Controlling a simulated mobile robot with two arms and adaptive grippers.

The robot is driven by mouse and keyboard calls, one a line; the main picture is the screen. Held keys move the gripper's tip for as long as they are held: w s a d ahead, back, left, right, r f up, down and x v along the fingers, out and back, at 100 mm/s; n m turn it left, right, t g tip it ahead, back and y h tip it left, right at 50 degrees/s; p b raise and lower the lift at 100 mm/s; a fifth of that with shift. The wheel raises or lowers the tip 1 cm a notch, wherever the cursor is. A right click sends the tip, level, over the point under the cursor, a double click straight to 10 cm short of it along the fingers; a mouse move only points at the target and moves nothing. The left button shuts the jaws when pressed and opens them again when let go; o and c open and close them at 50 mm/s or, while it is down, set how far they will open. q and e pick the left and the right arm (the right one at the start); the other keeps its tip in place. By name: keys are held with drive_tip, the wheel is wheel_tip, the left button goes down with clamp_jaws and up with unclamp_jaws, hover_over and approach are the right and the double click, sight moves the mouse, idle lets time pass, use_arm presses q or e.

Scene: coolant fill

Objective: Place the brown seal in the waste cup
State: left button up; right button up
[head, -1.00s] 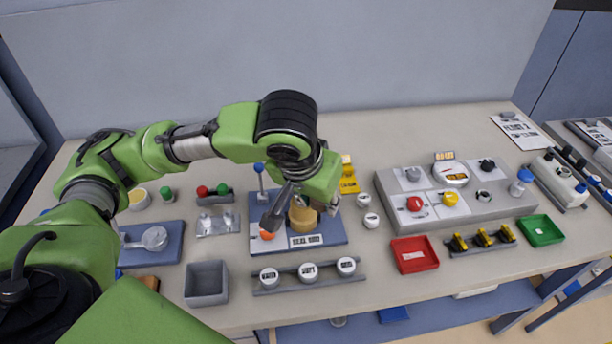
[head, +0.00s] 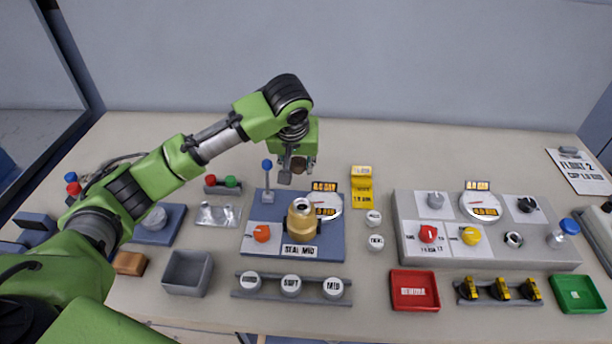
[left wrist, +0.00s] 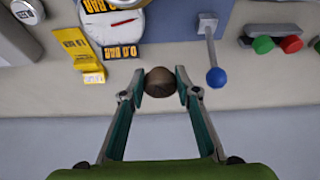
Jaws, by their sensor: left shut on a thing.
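My left gripper (head: 298,172) is shut on the brown seal (left wrist: 160,82), a small round dark-brown piece held between the fingertips in the left wrist view. In the head view the gripper hangs above and behind the brass fitting (head: 302,222) on the blue "SEAL MID" stand, clear of it. The seal is hard to make out there. A grey square open-topped container (head: 188,273) stands at the front left; it looks like the waste cup, though no label shows. It lies to the left and in front of the gripper. My right gripper is not in view.
The blue stand carries an orange knob (head: 262,233), a gauge and a blue-topped lever (head: 267,178). A rack of several white caps (head: 291,285) lies beside the grey container. A red tray (head: 414,290) and a grey control panel (head: 478,252) are to the right. The back of the bench is clear.

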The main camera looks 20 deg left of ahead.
use_arm(q)
approach(306, 183)
drive_tip(key=shift+w+a+f+p, duration=0.35)
drive_tip(key=shift+w+f, duration=0.15)
drive_tip(key=shift+w, duration=0.05)
drive_tip(key=shift+w+f, duration=0.3)
drive_tip(key=shift+f, duration=0.2)
drive_tip(key=shift+w+f, duration=0.25)
wheel_tip(306, 183, down, 3)
drive_tip(key=shift+r+p, duration=0.1)
drive_tip(key=shift+p, duration=0.6)
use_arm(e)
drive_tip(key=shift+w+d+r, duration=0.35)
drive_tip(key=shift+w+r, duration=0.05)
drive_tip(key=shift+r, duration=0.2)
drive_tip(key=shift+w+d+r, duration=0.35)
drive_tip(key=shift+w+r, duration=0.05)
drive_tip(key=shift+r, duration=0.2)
use_arm(q)
drive_tip(key=shift+f, duration=0.25)
drive_tip(key=o, duration=0.9)
drive_tip(key=shift+c, duration=0.2)
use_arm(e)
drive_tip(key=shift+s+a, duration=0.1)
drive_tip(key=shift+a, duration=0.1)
